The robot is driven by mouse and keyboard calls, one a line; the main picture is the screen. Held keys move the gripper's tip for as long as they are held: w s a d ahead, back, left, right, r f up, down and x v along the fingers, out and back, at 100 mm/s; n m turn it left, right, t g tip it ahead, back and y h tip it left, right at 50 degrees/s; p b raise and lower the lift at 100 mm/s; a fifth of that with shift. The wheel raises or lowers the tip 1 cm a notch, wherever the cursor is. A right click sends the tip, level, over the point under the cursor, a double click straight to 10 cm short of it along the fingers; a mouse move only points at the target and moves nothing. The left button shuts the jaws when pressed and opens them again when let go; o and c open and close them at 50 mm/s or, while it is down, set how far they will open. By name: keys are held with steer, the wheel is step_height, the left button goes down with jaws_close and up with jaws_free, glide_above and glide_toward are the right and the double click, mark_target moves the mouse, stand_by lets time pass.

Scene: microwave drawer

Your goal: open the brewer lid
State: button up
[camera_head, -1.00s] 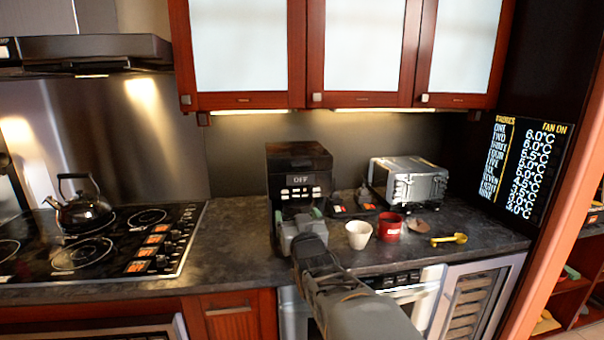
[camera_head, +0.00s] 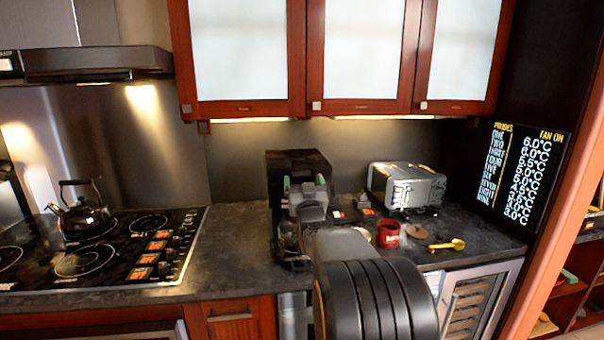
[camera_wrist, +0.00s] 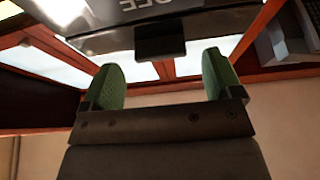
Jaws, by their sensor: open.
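The brewer (camera_head: 297,160) is a black box on the counter, and its lid looks shut. In the wrist view the brewer's front (camera_wrist: 150,18) fills the top edge with upside-down lettering. A dark tab (camera_wrist: 160,40) sticks out there, just beyond my fingertips and between them in the picture. My gripper (camera_head: 304,186), with green finger pads, is in front of the brewer's upper front in the head view. It is open and empty in the wrist view (camera_wrist: 161,72). I cannot tell whether it touches the tab. My gripper and arm hide much of the brewer's front.
A red mug (camera_head: 388,234), a yellow scoop (camera_head: 447,244) and a silver toaster-like appliance (camera_head: 406,186) stand right of the brewer. A stove with a kettle (camera_head: 80,213) is at the left. Cabinets (camera_head: 360,55) hang above. The counter left of the brewer (camera_head: 235,240) is clear.

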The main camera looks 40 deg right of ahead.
mark_target(296, 164)
steer(key=shift+p+x, duration=0.3)
steer(key=shift+x, duration=0.8)
